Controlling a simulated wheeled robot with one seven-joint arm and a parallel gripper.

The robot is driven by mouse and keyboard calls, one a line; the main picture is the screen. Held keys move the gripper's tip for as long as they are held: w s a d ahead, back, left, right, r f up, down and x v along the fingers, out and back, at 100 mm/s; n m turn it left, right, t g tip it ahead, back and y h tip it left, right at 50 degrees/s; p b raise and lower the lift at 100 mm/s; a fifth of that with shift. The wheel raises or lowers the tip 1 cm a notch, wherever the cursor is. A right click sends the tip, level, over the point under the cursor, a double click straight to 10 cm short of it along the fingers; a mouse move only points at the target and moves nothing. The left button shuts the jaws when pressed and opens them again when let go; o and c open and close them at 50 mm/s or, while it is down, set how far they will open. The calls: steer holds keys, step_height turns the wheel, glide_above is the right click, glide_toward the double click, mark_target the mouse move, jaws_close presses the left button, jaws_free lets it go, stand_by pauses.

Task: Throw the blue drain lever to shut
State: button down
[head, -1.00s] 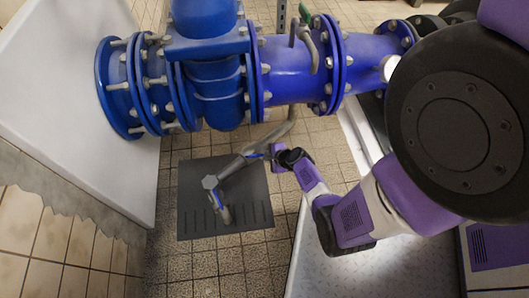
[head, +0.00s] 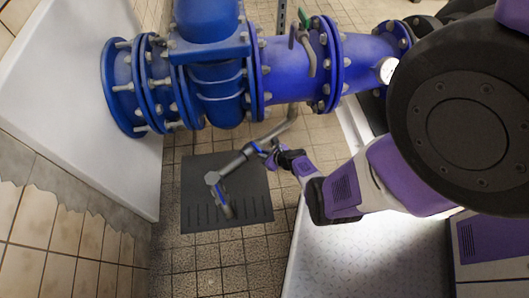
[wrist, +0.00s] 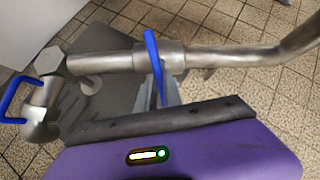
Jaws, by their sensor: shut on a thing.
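The blue drain lever (head: 257,147) sits on the grey metal drain pipe (head: 234,165), below the big blue pipe. In the wrist view the lever (wrist: 153,62) is a slim blue bar that crosses the pipe at its collar and runs down between my fingers. My gripper (head: 271,157) comes from the right and is shut on the lever's near end. In the wrist view my gripper (wrist: 166,98) partly hides that end. A second blue handle, loop-shaped (wrist: 12,98), is on the pipe's left end fitting, apart from my gripper.
A dark slotted drain plate (head: 200,160) lies on the tiled floor under the pipe. The large blue flanged pipe (head: 290,72) runs above. A white block (head: 85,110) stands at left, and a pale metal plate (head: 335,255) lies below my arm. Tiled floor is open at the bottom.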

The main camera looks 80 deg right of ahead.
steer(key=shift+a+m+p, duration=0.1)
steer(key=shift+m+p, duration=0.2)
steer(key=shift+m, duration=0.8)
steer(key=c, duration=1.5)
jaws_free()
steer(key=shift+p+v, duration=2.8)
steer(key=shift+v, duration=1.1)
